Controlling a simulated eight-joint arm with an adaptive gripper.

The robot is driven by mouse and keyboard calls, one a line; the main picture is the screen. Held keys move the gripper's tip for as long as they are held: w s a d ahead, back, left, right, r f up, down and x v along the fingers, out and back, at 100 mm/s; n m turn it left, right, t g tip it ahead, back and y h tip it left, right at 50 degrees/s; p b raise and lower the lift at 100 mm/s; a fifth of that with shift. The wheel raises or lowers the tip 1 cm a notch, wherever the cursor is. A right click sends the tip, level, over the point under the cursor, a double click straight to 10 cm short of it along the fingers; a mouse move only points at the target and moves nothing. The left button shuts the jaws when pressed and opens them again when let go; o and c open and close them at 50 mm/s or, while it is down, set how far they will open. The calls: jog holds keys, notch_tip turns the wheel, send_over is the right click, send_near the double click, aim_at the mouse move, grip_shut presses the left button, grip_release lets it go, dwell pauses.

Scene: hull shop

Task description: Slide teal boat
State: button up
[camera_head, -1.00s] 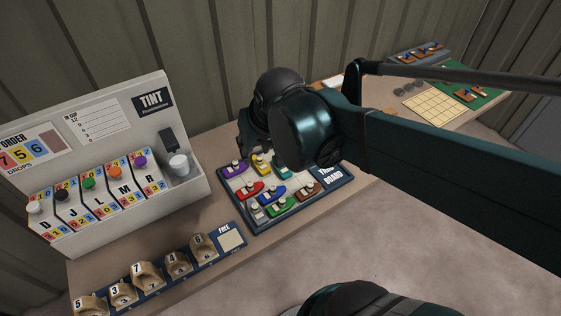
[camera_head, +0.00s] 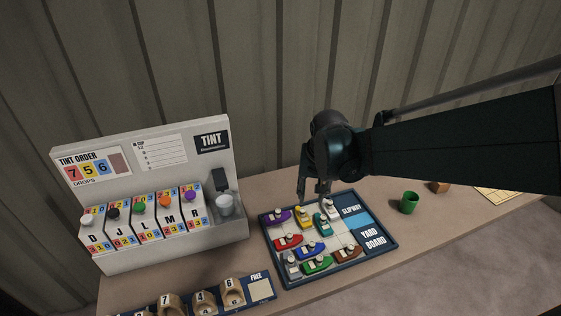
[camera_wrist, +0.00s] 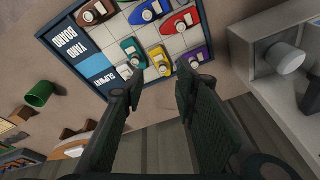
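The teal boat (camera_head: 322,225) sits on the yard board (camera_head: 292,283), right of the yellow boat (camera_head: 304,216) and just in front of a white boat (camera_head: 331,208). In the wrist view the teal boat (camera_wrist: 130,50) lies beyond the left fingertip, with the yellow boat (camera_wrist: 158,57) beside it. My gripper (camera_head: 315,192) hangs over the back edge of the board, above and behind the teal boat. In the wrist view my gripper (camera_wrist: 160,85) has its fingers apart with nothing between them. It appears clear of the boats.
Red, blue, green, brown, purple and grey boats crowd the board. Pale open cells lie near the blue slipway strip (camera_head: 357,221). The tint dispenser (camera_head: 150,200) stands left, and numbered wooden pieces (camera_head: 203,302) line the front.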

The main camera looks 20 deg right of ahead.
aim_at(324, 216)
jog(key=w+d+f+m+g, duration=0.1)
jog(key=d+f, duration=0.2)
jog(key=f, duration=0.1)
jog(key=w+d+f+m+g, duration=0.1)
jog(key=w+d+f, duration=0.1)
jog(key=d+f, duration=0.1)
jog(key=w+d+f+m, duration=0.1)
jog(key=w+d+f, duration=0.1)
jog(key=f, duration=0.4)
jog(key=shift+d+f+m+g+y, duration=0.1)
jog(key=shift+d+m+g+y, duration=0.2)
jog(key=shift+d+g, duration=0.15)
jog(key=shift+f, duration=0.1)
jog(key=shift+f, duration=0.15)
jog(key=shift+f+b, duration=0.4)
jog(key=shift+f, duration=3.35)
jog(key=shift+c, duration=0.4)
grip_shut()
